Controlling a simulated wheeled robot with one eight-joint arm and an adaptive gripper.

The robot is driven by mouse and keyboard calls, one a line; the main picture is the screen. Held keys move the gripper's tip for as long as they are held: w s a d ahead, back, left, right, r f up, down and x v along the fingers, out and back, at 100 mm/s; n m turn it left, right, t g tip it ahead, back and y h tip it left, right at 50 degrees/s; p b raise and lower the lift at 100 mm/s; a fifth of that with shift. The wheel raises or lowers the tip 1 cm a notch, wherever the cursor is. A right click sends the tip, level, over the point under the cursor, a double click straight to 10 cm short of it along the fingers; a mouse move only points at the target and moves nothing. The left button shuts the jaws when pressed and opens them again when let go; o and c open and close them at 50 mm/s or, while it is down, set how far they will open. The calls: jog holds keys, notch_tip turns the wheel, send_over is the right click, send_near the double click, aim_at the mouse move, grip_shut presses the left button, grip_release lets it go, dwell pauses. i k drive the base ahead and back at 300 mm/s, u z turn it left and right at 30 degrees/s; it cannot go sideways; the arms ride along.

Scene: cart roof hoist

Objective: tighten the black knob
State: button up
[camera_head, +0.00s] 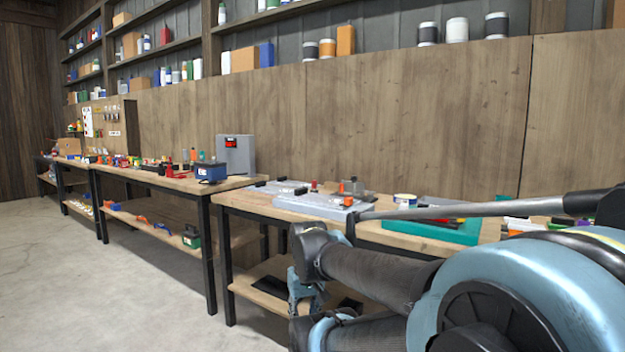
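I cannot make out a black knob for certain in this view; things on the benches are small and partly hidden. Large blue-grey and black parts, likely my own arm, fill the lower right and hide part of the near bench. I cannot pick out the fingers of my gripper. A grey rod (470,210) runs across the near bench from the right, its dark left end near the bench's front edge.
The near workbench (262,207) holds grey plates (318,206), a teal tray (440,232) and small parts. The farther bench (150,176) carries a grey box (236,155) and a blue box (211,172). Wall shelves (165,49) hold bottles and boxes. Concrete floor (80,270) is clear at left.

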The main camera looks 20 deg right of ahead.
aim_at(354, 178)
jog(key=u, duration=1)
jog(key=i, duration=0.55)
jog(key=z, duration=1.95)
